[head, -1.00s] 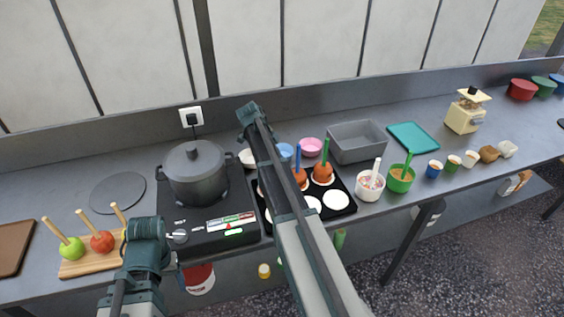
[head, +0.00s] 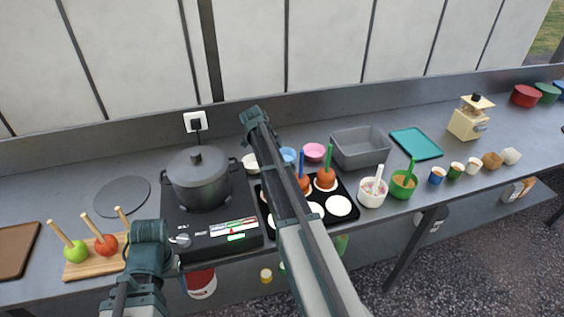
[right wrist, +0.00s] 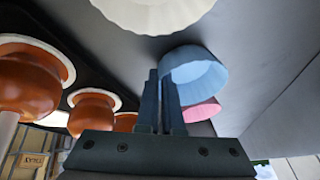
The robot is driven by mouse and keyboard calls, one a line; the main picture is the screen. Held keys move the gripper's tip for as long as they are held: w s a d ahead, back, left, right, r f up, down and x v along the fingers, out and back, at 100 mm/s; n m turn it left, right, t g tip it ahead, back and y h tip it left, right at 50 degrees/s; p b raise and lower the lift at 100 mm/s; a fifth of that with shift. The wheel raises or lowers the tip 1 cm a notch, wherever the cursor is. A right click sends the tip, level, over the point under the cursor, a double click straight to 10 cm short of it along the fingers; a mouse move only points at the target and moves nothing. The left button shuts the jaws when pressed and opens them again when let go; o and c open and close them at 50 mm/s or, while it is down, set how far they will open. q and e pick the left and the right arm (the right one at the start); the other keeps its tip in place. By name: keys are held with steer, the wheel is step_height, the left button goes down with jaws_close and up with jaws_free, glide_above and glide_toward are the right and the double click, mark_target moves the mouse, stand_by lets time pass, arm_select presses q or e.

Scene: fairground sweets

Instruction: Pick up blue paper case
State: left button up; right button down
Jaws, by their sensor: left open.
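The blue paper case (head: 288,155) stands on the counter behind the black tray, partly hidden by my right arm. In the right wrist view the blue paper case (right wrist: 195,75) is at the tips of my right gripper (right wrist: 160,100). Its fingers are close together and overlap the case's left edge. I cannot tell whether they grip its wall. In the head view my right arm hides that gripper. My left gripper (head: 170,262) is by the stove's front left corner, open, away from the case.
A pink paper case (head: 314,152) is just right of the blue one, a white case (head: 251,162) to its left. The black tray (head: 351,192) holds caramel apples on sticks. A pot (head: 199,180) stands on the stove left of my right arm. A grey bin (head: 360,148) is to the right.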

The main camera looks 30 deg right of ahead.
step_height(320, 180, up, 10)
steer(key=p, duration=0.9)
steer(key=shift+f, duration=0.2)
